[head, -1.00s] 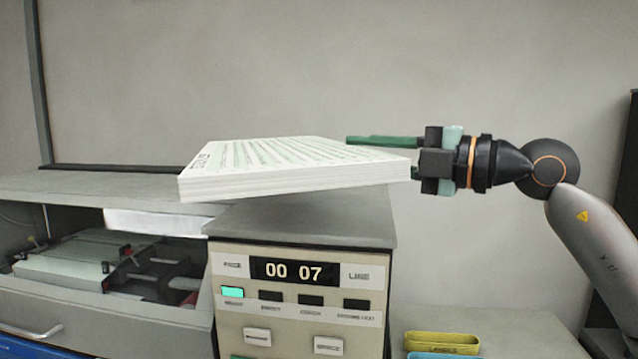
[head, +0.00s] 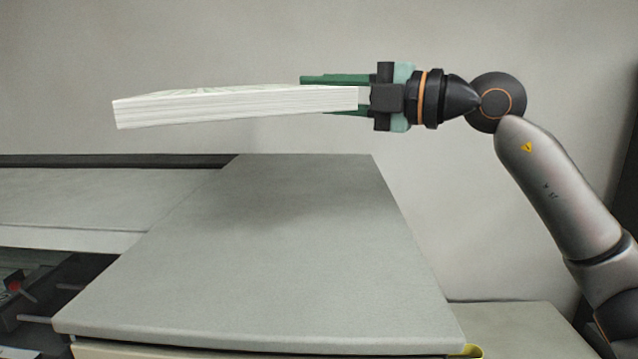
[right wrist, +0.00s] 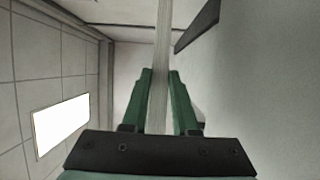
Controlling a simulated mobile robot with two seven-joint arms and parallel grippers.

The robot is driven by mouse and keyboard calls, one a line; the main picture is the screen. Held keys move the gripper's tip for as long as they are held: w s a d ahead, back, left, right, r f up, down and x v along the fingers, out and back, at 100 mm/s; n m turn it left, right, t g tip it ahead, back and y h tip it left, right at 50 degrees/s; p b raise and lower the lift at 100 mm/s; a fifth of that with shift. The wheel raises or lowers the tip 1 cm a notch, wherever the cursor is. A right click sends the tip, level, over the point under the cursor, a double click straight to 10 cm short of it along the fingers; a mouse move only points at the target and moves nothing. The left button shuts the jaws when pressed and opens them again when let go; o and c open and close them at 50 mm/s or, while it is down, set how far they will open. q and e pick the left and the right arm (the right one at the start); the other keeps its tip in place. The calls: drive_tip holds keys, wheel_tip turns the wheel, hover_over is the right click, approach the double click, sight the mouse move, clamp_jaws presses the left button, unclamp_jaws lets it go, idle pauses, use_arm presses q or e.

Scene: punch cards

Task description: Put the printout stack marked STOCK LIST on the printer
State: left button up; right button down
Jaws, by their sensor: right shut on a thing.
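The printout stack (head: 235,106), a thick white block of paper with green-striped top, is held level in the air in the head view. The mark on its top is too foreshortened to read now. My right gripper (head: 345,92) is shut on its right end. In the right wrist view the stack (right wrist: 161,60) shows edge-on between the two green fingers of the right gripper (right wrist: 160,95). The printer (head: 260,260) has a flat grey top, bare where it shows. The stack is above and behind it, apart from it. My left gripper is not in view.
A lower grey surface (head: 80,205) adjoins the printer on the left, with dark mechanism parts (head: 25,300) below it. A lower top (head: 525,325) lies to the right, with a yellow item (head: 470,351) partly hidden. A plain wall stands behind.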

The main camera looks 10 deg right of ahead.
drive_tip(key=s+d+f+b, duration=0.1)
drive_tip(key=s+d+f, duration=0.2)
drive_tip(key=d+f, duration=0.9)
drive_tip(key=shift+s+d+f+b, duration=0.15)
drive_tip(key=shift+d+f+b, duration=0.2)
drive_tip(key=shift+d, duration=0.55)
drive_tip(key=c, duration=1.1)
unclamp_jaws()
drive_tip(key=shift+f, duration=0.1)
drive_tip(key=o, duration=0.4)
